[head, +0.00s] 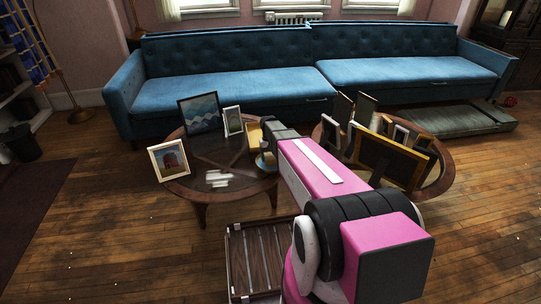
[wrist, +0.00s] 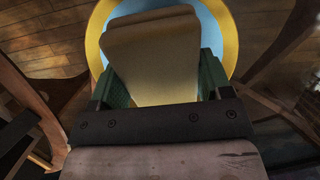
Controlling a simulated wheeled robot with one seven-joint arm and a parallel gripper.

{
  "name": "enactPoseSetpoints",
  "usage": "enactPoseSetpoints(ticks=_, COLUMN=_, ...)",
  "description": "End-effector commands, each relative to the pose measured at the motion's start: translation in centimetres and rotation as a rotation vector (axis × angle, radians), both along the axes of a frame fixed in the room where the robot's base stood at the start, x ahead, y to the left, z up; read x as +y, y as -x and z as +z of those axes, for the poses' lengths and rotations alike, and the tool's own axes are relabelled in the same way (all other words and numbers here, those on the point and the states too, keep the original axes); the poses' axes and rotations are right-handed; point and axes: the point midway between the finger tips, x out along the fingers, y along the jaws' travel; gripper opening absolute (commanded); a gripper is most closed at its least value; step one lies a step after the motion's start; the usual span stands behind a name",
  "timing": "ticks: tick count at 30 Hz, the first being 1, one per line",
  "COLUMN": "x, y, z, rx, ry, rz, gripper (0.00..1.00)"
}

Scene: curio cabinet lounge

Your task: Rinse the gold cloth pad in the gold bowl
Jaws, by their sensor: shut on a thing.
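The gold cloth pad (wrist: 155,58) is a tan block held between the green fingers of my gripper (wrist: 160,80) in the wrist view. My gripper is shut on it. The gold bowl (wrist: 232,42) lies beyond the pad, with a gold rim and a blue inside. The pad overlaps the bowl's opening and hides much of it. I cannot tell whether the pad touches the blue inside. In the head view the bowl (head: 261,163) is on the left round table, mostly hidden behind my arm.
The left round table (head: 200,188) has a dark glass top with picture frames (head: 200,112) standing on it. Another round table (head: 437,178) to the right holds several frames, close to my arm. A slatted wooden piece (head: 252,260) stands in front. A blue sofa (head: 230,75) is behind.

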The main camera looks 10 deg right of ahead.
Motion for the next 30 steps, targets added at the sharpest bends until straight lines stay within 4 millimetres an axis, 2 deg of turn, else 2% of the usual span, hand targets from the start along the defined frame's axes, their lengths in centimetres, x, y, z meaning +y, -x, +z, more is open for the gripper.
enactPoseSetpoints(ticks=21, x=0.0, y=0.0, z=5.0, rx=-0.001, ry=0.0, rz=0.0, gripper=0.53)
enactPoseSetpoints(ticks=30, x=0.0, y=0.0, z=5.3, rx=0.0, ry=0.0, rz=0.0, gripper=0.53)
